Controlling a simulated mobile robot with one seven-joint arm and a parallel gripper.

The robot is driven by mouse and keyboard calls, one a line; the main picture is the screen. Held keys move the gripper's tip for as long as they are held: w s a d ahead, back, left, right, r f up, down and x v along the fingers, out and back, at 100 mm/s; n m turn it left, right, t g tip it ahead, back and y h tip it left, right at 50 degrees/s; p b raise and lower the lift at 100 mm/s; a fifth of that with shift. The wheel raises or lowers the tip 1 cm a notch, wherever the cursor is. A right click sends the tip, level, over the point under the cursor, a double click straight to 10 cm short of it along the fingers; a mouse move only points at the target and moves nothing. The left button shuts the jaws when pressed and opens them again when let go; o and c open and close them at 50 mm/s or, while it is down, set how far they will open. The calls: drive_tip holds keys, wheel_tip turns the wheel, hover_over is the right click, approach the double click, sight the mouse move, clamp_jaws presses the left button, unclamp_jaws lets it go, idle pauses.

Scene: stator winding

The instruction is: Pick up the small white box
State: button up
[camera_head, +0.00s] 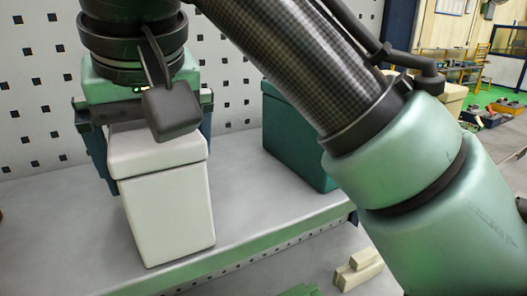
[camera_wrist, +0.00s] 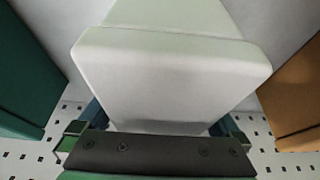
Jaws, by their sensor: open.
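The small white box (camera_head: 165,205) stands upright on the grey shelf, near its front edge, with its lid on. My gripper (camera_head: 152,150) is over the box from above and behind. Its dark blue fingers are apart, one on each side of the box's upper part. In the wrist view, the white box (camera_wrist: 172,85) fills the middle, between the two fingers of my gripper (camera_wrist: 160,118). The jaws are open. I cannot tell whether either finger touches the box, and the fingertips are partly hidden behind it.
A dark green box (camera_head: 290,140) stands to the right on the same shelf (camera_head: 255,222), partly behind my arm. The wrist view shows a green box (camera_wrist: 25,75) at left and an orange-brown box (camera_wrist: 293,95) at right. A perforated panel (camera_head: 40,100) stands behind.

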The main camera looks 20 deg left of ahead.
drive_tip(key=shift+f, duration=0.2)
drive_tip(key=shift+c, duration=0.2)
drive_tip(key=c, duration=1.4)
